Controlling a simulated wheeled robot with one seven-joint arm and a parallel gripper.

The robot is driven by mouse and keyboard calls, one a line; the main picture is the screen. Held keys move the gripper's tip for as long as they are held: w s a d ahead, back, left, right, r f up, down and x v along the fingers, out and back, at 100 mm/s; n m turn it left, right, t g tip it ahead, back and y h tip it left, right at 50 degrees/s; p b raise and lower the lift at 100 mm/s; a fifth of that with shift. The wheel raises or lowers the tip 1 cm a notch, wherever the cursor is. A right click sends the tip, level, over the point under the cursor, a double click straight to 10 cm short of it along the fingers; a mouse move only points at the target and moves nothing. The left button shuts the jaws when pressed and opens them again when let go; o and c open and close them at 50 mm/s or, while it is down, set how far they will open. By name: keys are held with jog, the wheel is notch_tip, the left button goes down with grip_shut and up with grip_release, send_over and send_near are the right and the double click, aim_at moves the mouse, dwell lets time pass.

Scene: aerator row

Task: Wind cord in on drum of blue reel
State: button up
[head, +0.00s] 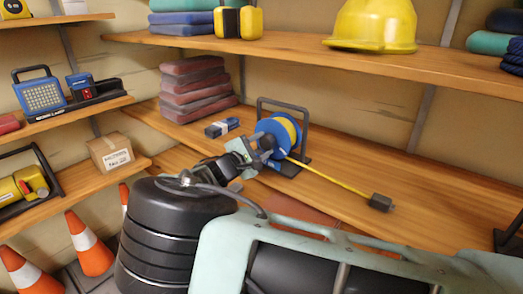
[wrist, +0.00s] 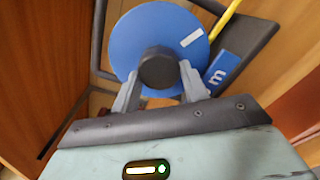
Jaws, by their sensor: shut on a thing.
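The blue reel (head: 281,132) stands on the wooden shelf in a dark frame with a handle bar. In the wrist view, its blue drum face (wrist: 135,36) fills the upper middle and carries a white mark. A dark round knob (wrist: 159,68) sticks out of the face. My gripper (wrist: 160,80) is shut on this knob, one finger on each side; it also shows in the head view (head: 262,146). Yellow cord (head: 330,178) runs out from the drum to the right, ending at a dark block (head: 380,202) on the shelf. Yellow cord also shows on the drum.
Stacked dark red pads (head: 195,88) stand farther left. A shelf above holds a yellow helmet (head: 372,27). Orange cones (head: 90,245) stand at lower left.

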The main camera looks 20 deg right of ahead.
jog(key=m+b, duration=0.2)
jog(key=m, duration=0.2)
jog(key=shift+a+f+m, duration=0.1)
jog(key=shift+m, duration=0.2)
jog(key=m+b, duration=0.3)
jog(key=m, duration=0.1)
jog(key=shift+m+b, duration=0.3)
jog(key=shift+b, duration=0.05)
jog(key=m+b, duration=0.4)
jog(key=m, duration=0.1)
jog(key=shift+b, duration=0.3)
jog(key=shift+s+r+m+b, duration=0.1)
jog(key=shift+r+m+b, duration=0.05)
jog(key=shift+m+b, duration=0.7)
jog(key=shift+r+m+b, duration=0.1)
jog(key=shift+m+b, duration=0.5)
jog(key=shift+m, duration=0.45)
jog(key=o, duration=1)
jog(key=shift+r, duration=0.15)
jog(key=p+v, duration=0.2)
jog(key=v, duration=1.5)
